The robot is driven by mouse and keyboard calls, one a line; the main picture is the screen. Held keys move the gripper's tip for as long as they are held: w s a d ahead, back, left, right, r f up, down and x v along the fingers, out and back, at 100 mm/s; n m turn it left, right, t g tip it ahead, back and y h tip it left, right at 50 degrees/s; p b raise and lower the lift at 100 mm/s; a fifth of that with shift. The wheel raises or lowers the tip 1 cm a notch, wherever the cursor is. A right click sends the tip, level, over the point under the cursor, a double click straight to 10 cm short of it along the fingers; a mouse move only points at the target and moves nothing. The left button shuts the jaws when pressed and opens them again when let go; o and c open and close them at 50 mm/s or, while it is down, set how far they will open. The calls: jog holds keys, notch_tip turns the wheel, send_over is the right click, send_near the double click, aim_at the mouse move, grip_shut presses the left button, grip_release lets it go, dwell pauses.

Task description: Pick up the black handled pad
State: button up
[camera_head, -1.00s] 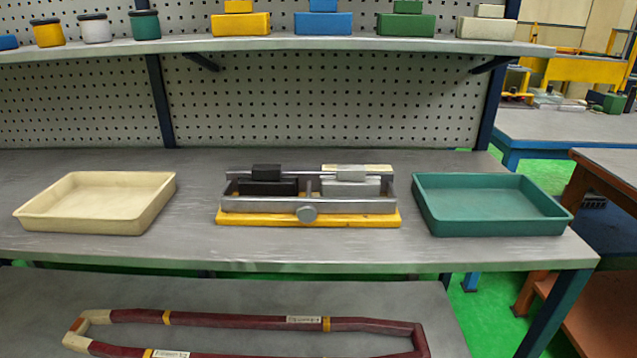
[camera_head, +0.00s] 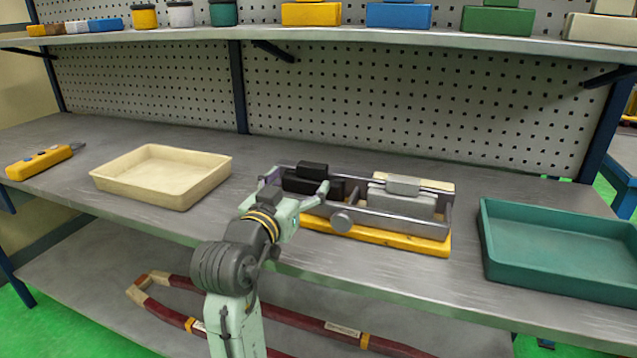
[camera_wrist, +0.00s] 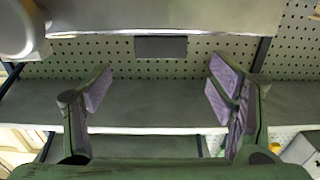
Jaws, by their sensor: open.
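The black handled pad (camera_head: 313,169) sits in the left half of a metal frame on a yellow base (camera_head: 390,238), on the workbench. It is a dark block with a smaller block as its handle on top. My gripper (camera_head: 298,182) is open, with its fingers spread on either side of the pad in the head view. The gripper body hides the frame's left front corner. In the wrist view the open fingers (camera_wrist: 160,92) have purple pads and nothing between them. A dark rectangle (camera_wrist: 160,46) lies beyond them; I cannot tell whether it is the pad.
A grey-white handled pad (camera_head: 405,193) sits in the frame's right half. A round knob (camera_head: 342,220) is on its front. A cream tray (camera_head: 165,190) stands left, a green tray (camera_head: 560,280) right. A shelf (camera_head: 400,37) with several blocks and jars overhangs the back.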

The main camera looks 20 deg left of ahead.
aim_at(310, 168)
jog(key=w, duration=0.2)
jog(key=w+p, duration=0.1)
jog(key=w, duration=0.1)
jog(key=w+p, duration=0.1)
jog(key=w, duration=0.1)
jog(key=shift+r, duration=0.3)
jog(key=shift+w+f, duration=0.1)
jog(key=shift+w, duration=0.25)
jog(key=shift+d, duration=0.1)
jog(key=c, duration=1.6)
